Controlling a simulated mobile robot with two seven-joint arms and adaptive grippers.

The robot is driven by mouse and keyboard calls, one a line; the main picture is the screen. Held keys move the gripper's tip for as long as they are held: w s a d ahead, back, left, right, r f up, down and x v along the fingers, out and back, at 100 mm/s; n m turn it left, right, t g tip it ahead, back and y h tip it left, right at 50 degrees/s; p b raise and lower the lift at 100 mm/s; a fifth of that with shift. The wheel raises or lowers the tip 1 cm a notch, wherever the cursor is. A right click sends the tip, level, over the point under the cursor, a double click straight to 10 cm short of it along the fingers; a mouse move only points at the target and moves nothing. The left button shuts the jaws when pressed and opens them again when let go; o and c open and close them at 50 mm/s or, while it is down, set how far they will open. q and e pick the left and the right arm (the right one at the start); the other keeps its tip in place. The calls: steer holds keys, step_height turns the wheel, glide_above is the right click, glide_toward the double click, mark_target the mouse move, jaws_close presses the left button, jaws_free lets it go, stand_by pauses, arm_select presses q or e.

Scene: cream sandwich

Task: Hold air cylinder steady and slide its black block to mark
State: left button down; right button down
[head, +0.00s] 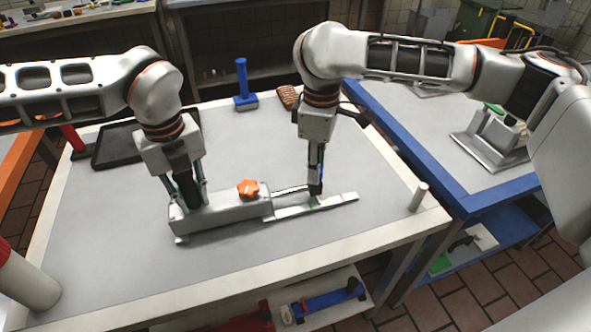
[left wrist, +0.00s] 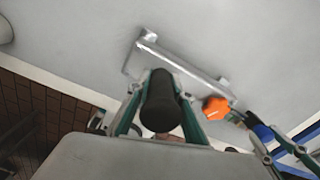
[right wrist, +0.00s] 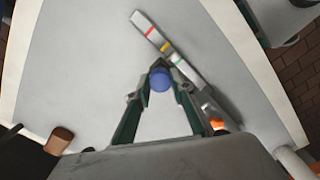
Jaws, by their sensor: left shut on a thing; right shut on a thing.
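The air cylinder, a long grey body (head: 228,211) with an orange knob (head: 248,188), lies on the table; its body also shows in the left wrist view (left wrist: 182,68). My left gripper (head: 187,203) is shut on the black upright handle (left wrist: 158,102) at the body's left end. A pale strip (head: 345,198) with red, yellow and green marks extends right from the body; it also shows in the right wrist view (right wrist: 157,36). My right gripper (head: 316,187) is shut on a small block with a round blue top (right wrist: 160,79), beside the rod and near the marks. The fingers partly hide the block.
A blue-handled tool (head: 243,88) and a brown brush (head: 287,97) stand at the back of the table. A black tray (head: 110,150) lies at the back left. A pale post (head: 418,197) stands at the right edge. The front of the table is clear.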

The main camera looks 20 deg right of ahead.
steer(key=shift+d, duration=1)
steer(key=c, duration=1.7)
jaws_free()
step_height(320, 180, up, 12)
